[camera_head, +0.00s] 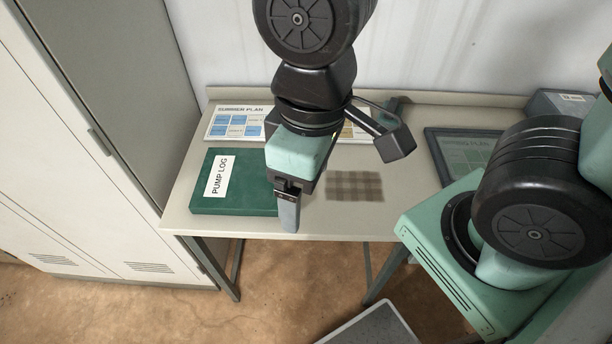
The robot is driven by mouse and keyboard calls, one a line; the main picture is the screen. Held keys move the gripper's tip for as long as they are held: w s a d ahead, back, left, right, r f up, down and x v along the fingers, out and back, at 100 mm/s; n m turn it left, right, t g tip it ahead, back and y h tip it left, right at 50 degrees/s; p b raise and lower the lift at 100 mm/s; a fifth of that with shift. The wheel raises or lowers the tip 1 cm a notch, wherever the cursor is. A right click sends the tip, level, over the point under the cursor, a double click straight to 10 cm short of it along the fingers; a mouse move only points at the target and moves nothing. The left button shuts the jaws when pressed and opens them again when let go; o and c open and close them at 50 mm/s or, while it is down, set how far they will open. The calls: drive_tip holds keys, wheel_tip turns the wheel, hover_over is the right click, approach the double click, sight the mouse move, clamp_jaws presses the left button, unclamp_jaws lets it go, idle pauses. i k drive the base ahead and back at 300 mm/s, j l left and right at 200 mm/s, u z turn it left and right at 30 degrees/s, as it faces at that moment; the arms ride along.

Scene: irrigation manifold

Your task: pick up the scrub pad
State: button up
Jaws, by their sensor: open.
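A flat brown checked piece (355,186) lies on the pale table (330,222), just right of my gripper. It looks like cloth, and I cannot tell whether it is the scrub pad. I see no other thing that is clearly a scrub pad; my arm and gripper hide part of the table. My gripper (289,209) points down over the front part of the table, beside the green binder. It is open, with nothing seen in it. One finger shows plainly; the other is mostly hidden behind it.
A green binder marked PUMP LOG (236,183) lies at the left. A plan sheet (236,123) lies behind it. A tall cabinet (75,140) borders the table's left side.

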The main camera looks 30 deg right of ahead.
sight(393, 105)
drive_tip(key=i+l+z, duration=0.1)
drive_tip(key=z, duration=0.55)
